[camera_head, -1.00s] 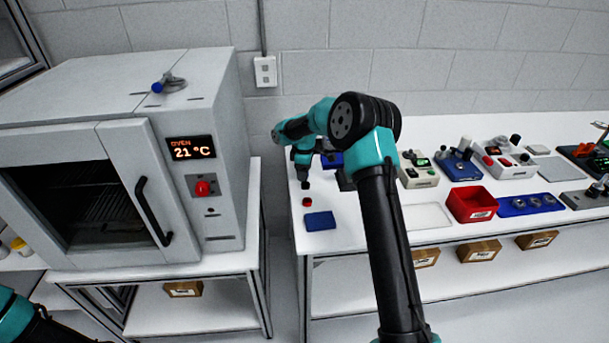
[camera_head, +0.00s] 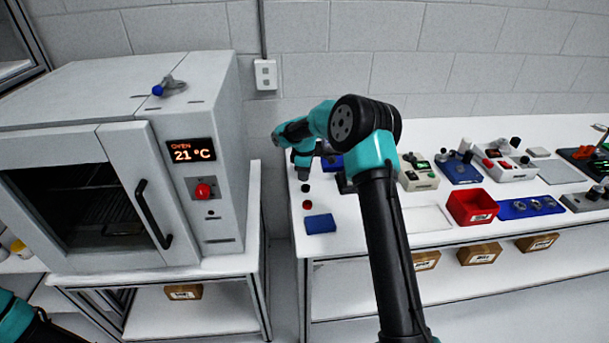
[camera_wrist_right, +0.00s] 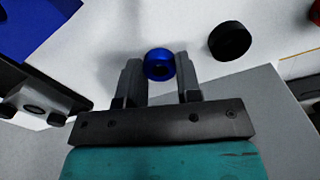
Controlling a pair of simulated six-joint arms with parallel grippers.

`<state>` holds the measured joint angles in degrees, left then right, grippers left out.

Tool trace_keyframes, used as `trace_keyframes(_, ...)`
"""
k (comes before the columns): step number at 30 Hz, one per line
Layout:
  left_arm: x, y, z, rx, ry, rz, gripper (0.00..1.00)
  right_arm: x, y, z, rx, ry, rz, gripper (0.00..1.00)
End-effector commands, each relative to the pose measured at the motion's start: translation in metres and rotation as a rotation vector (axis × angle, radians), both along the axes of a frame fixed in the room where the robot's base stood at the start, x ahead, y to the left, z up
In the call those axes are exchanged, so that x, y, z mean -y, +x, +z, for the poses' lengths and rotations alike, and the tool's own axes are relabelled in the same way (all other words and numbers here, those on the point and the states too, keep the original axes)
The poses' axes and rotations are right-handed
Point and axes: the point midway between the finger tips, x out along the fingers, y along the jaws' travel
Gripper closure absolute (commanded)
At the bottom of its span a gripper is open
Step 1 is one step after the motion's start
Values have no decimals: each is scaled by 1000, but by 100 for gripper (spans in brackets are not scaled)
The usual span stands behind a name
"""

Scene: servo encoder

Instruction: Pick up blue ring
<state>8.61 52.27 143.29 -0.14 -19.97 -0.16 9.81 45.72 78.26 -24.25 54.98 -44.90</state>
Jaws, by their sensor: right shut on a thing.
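The blue ring (camera_wrist_right: 159,64) sits between the fingertips of my right gripper (camera_wrist_right: 159,76) in the right wrist view. The fingers are shut on it, one on each side, and its dark hole shows. In the head view my right gripper (camera_head: 304,174) is at the left end of the long bench, just behind a black ring (camera_head: 305,188). The blue ring cannot be made out there. Whether the ring touches the bench is unclear. My left gripper is out of view.
The black ring also shows right of the gripper in the wrist view (camera_wrist_right: 229,41). A red ring (camera_head: 307,205) and a blue block (camera_head: 320,223) lie nearer the bench's front edge. An oven (camera_head: 215,225) stands to the left across a gap. A red bin (camera_head: 471,207) is to the right.

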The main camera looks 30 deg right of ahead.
Motion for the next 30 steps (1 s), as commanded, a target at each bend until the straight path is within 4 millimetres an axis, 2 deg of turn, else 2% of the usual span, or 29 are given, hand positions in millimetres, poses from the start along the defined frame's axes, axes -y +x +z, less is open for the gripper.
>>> trace_keyframes(11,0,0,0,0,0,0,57,0,0,34,2,-3,0,91)
trace_keyframes(14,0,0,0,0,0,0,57,-4,-7,35,-1,-2,1,91)
trace_keyframes(22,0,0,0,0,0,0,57,-22,-37,38,-1,-2,2,91)
trace_keyframes(30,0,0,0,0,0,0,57,-52,-86,44,-2,-2,3,91)
